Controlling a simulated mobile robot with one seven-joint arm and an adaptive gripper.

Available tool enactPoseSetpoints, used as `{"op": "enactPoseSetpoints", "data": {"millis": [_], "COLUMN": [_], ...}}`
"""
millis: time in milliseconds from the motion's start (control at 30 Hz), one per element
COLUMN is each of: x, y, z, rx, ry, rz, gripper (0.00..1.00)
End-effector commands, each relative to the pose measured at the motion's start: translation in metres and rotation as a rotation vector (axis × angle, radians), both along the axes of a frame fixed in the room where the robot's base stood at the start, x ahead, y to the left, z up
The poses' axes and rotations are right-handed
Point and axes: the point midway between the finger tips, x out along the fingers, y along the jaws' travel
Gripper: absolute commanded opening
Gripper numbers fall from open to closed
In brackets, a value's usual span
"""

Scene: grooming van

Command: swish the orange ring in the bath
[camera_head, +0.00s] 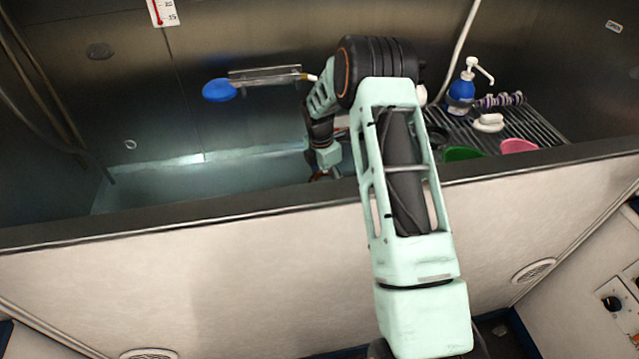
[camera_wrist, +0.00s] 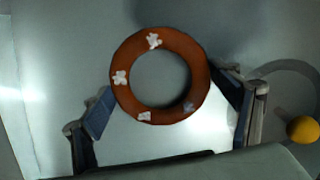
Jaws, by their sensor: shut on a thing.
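The orange ring (camera_wrist: 192,56), a reddish-orange band with several white patches, fills the middle of the wrist view. My gripper (camera_wrist: 163,92) has one dark finger against each side of the ring and is shut on it. The bath (camera_head: 200,207), a steel-walled tub behind a pale front panel, holds bluish water (camera_head: 240,180) in the head view. My arm reaches over the front rim into the bath. In the head view the gripper end is low, partly hidden by the rim and my arm, and the ring cannot be made out clearly. Whether it touches the water cannot be told.
A yellow ball (camera_wrist: 303,129) lies right of the ring in the wrist view. A slatted rack (camera_head: 540,128) at right carries a blue pump bottle (camera_head: 462,90), a green dish (camera_head: 462,153) and a pink dish (camera_head: 518,146). A blue disc (camera_head: 219,90) is at the back wall.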

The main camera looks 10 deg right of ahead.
Motion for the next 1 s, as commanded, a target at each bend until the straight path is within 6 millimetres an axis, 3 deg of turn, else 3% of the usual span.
{"op": "enactPoseSetpoints", "data": {"millis": [167,733,867,1000], "x": [0.000,0.001,0.000,0.000], "y": [-0.004,0.059,0.063,0.053], "z": [0.000,0.000,0.000,0.001], "rx": [0.001,0.000,0.000,0.000], "ry": [0.000,-0.001,-0.001,0.000], "rz": [0.001,0.003,0.001,-0.002], "gripper": [0.56,0.56,0.56,0.56]}}
